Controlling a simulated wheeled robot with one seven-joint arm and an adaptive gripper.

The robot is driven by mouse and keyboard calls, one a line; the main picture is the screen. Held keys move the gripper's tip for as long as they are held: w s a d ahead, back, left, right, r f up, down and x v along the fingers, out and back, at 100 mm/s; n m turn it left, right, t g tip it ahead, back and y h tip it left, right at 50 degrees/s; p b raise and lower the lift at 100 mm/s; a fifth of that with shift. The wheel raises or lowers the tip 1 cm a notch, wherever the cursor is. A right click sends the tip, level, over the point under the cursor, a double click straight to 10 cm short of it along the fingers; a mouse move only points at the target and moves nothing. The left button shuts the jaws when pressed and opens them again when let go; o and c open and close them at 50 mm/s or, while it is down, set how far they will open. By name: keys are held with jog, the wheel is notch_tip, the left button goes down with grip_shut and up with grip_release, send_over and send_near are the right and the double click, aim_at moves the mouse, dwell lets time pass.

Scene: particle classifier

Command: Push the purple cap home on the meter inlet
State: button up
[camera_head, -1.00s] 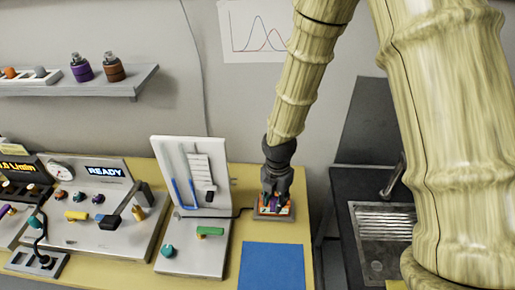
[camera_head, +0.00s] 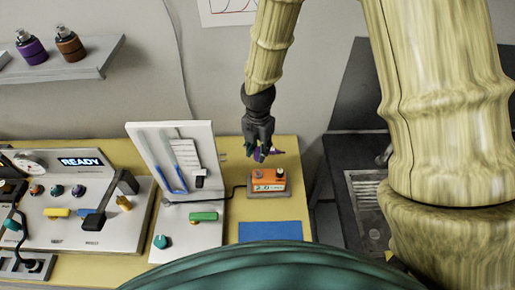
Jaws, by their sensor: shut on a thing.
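The orange meter (camera_head: 268,186) sits on a small grey base on the yellow bench, with a number display on its front. Its top shows a light round fitting (camera_head: 281,171) at the right; I cannot tell which fitting is the inlet. My gripper (camera_head: 260,153) points down above and behind the meter, apart from it. It is shut on the purple cap (camera_head: 256,156), of which only a small part shows between the dark fingers.
A white upright panel (camera_head: 147,160) with blue tubes stands left of the meter. The READY console (camera_head: 80,222) is further left. A blue mat (camera_head: 270,231) lies in front. A dark sink unit (camera_head: 348,175) is at the right.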

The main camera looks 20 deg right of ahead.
aim_at(258, 171)
jog(key=shift+w+f, duration=0.1)
jog(key=shift+w, duration=0.1)
jog(key=shift+s+f+b, duration=0.45)
jog(key=shift+f, duration=0.2)
jog(key=shift+w+f+b, duration=0.15)
jog(key=shift+f+b, duration=0.1)
jog(key=shift+f, duration=0.35)
jog(key=shift+w+f+b, duration=0.15)
jog(key=shift+f+b, duration=0.1)
jog(key=shift+f, duration=0.3)
jog(key=shift+s+f+b, duration=0.15)
jog(key=shift+f+b, duration=0.25)
jog(key=shift+f, duration=0.6)
jog(key=shift+p, duration=0.55)
jog(key=shift+f+b, duration=0.85)
jog(key=shift+f, duration=0.85)
dwell(0.3)
